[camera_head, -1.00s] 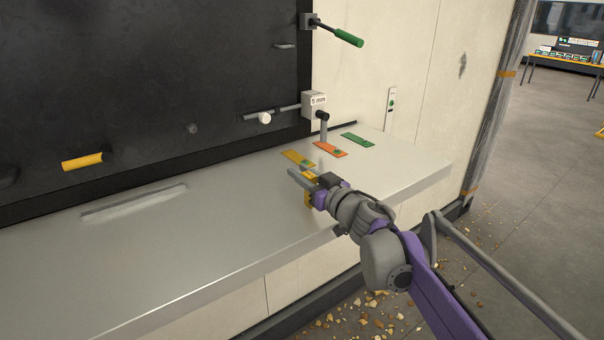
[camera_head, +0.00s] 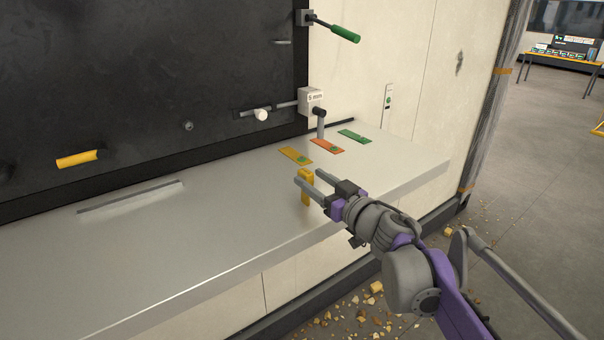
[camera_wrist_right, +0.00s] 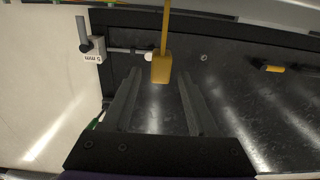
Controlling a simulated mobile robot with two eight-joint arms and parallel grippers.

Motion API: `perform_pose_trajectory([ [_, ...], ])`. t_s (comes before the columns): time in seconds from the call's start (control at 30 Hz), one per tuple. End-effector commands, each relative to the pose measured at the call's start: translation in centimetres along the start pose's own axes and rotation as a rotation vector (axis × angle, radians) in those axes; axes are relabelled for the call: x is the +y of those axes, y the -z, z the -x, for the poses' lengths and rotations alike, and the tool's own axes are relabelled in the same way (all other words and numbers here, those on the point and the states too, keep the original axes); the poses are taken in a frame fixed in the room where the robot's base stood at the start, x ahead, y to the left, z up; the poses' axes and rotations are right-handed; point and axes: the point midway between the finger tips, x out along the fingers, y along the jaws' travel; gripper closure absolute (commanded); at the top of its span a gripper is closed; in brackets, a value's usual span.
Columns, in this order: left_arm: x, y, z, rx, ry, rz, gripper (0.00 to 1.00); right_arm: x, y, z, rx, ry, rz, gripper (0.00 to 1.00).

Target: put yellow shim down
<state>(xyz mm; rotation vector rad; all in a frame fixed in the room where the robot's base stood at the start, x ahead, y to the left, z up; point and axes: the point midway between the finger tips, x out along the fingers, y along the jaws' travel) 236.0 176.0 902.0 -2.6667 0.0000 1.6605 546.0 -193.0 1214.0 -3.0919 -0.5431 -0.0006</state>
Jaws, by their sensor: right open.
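A yellow shim piece (camera_head: 306,196) stands out at the tips of my right gripper (camera_head: 306,177), near the front of the grey metal shelf (camera_head: 220,235). In the right wrist view the yellow piece (camera_wrist_right: 161,68) has a wide end and a thin stem, and lies between and just ahead of the two spread fingertips. My right gripper is open, with a gap on both sides of the piece. I cannot tell exactly how the piece rests on the shelf. My left gripper is not in view.
A flat yellow plate (camera_head: 295,155), an orange plate (camera_head: 327,146) and a green plate (camera_head: 354,136) lie in a row behind. A grey bracket (camera_head: 311,101) and a green handle (camera_head: 344,34) are on the wall. The shelf's left side is mostly clear.

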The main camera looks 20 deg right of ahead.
Motion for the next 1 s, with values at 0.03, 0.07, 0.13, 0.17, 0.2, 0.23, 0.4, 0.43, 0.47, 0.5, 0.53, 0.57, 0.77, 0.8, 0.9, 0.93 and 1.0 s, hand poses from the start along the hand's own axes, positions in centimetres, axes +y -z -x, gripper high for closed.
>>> perform_pose_trajectory([
  [0.03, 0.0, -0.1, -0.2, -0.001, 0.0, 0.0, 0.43, 0.1, -0.1, 1.3, -0.001, -0.004, 0.001, 0.41],
  [0.07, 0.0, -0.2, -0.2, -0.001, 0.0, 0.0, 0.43, 0.1, -0.1, 1.9, -0.001, -0.003, 0.001, 0.41],
  [0.13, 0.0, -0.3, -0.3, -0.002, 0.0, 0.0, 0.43, 0.1, -0.1, 3.2, -0.001, -0.003, 0.002, 0.41],
  [0.17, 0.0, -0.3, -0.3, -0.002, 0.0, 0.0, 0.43, 0.0, -0.1, 3.7, -0.001, -0.002, 0.002, 0.41],
  [0.2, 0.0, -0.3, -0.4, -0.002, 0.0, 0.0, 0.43, 0.1, -0.1, 4.3, -0.001, -0.003, 0.001, 0.41],
  [0.23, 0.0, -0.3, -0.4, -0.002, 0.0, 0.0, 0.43, 0.1, -0.1, 4.7, -0.001, -0.003, 0.001, 0.41],
  [0.4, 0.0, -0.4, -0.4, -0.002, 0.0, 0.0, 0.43, 0.0, 0.0, 6.1, 0.0, -0.001, 0.001, 0.41],
  [0.43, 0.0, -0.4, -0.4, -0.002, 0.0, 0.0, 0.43, 0.0, 0.0, 6.2, 0.0, 0.0, 0.001, 0.41],
  [0.47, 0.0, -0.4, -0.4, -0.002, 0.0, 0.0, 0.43, 0.0, 0.0, 6.2, 0.0, 0.001, 0.001, 0.41],
  [0.5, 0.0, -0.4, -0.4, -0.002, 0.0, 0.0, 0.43, 0.0, 0.0, 6.2, 0.0, 0.001, 0.0, 0.41],
  [0.53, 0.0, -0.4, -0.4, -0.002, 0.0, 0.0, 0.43, 0.0, 0.0, 6.3, 0.0, 0.001, 0.001, 0.41],
  [0.57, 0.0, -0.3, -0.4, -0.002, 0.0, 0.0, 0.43, 0.0, 0.0, 6.3, 0.0, 0.001, 0.0, 0.41],
  [0.77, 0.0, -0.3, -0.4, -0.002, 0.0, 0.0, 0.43, 0.5, -0.1, 6.6, 0.019, -0.069, 0.01, 0.41],
  [0.8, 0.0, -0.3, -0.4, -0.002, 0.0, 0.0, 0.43, 0.9, -0.3, 6.9, 0.027, -0.119, 0.016, 0.41],
  [0.9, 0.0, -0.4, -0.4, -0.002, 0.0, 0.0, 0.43, 2.3, -1.9, 8.7, 0.013, -0.297, 0.02, 0.41],
  [0.93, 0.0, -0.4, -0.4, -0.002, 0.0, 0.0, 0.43, 2.8, -2.9, 9.4, -0.008, -0.357, 0.017, 0.41],
  [1.0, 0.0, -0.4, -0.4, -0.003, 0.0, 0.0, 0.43, 3.4, -6.2, 11.7, -0.098, -0.487, -0.002, 0.41],
])
